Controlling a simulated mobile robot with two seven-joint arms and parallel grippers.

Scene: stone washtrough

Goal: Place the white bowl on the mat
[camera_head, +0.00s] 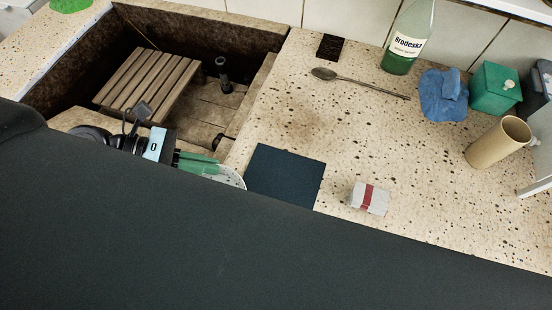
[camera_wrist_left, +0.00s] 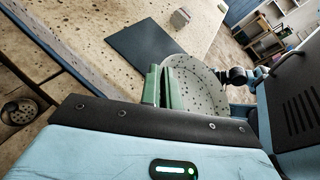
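The white bowl (camera_head: 232,177) shows only in part in the head view, its lower side cut off by my dark body. In the left wrist view the bowl (camera_wrist_left: 203,88) is speckled inside. My left gripper (camera_head: 198,162) has green fingers close together at the bowl's rim. In the left wrist view these fingers (camera_wrist_left: 162,88) stand one on each side of the rim. The dark blue mat (camera_head: 285,175) lies flat and empty, just right of the bowl in the head view. I cannot tell the bowl's height above the counter. My right gripper is not seen.
A white-and-red box (camera_head: 369,198) lies right of the mat. The sunken trough with a slatted wooden rack (camera_head: 148,84) is at left. A spoon (camera_head: 360,82), bottle (camera_head: 408,40), blue cloth (camera_head: 443,96), green canister (camera_head: 494,88) and tan cup (camera_head: 497,143) stand farther back and right.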

